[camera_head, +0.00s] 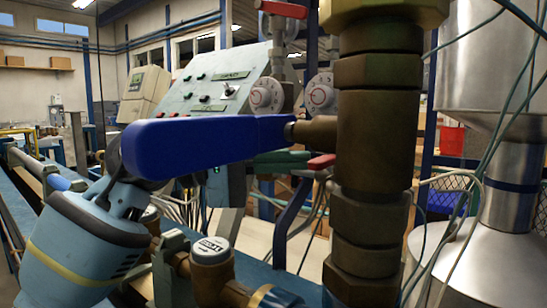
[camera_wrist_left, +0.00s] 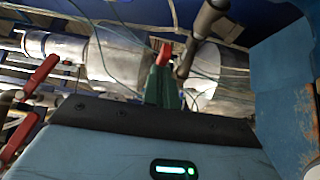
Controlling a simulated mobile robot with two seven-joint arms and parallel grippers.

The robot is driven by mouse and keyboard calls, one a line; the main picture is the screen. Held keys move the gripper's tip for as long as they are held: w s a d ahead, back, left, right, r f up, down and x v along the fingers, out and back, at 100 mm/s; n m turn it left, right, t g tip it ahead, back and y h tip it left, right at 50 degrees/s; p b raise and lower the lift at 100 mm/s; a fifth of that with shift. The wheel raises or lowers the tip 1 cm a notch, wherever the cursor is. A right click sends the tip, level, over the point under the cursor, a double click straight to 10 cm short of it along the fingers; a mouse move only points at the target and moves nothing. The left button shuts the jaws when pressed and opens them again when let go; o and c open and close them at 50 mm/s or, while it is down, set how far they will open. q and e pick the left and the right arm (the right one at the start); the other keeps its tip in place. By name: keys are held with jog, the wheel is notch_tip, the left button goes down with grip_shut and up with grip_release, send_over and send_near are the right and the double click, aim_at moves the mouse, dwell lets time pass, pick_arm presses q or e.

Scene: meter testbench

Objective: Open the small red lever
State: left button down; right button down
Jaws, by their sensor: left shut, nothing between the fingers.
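A small red lever (camera_head: 322,162) shows in the head view beside the thick brass pipe (camera_head: 378,120), below and behind the large blue lever (camera_head: 205,145). My right gripper is not in view.
A control panel (camera_head: 208,85) with buttons stands behind the blue lever. Another red lever (camera_head: 283,9) is at the top. A brass water meter (camera_head: 211,252) sits low in front. Two red handles (camera_wrist_left: 40,75) show at the left of the wrist view. Loose cables hang at the right.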

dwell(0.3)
pick_arm(q)
jog(key=a, duration=0.7)
jog(key=shift+a, duration=0.4)
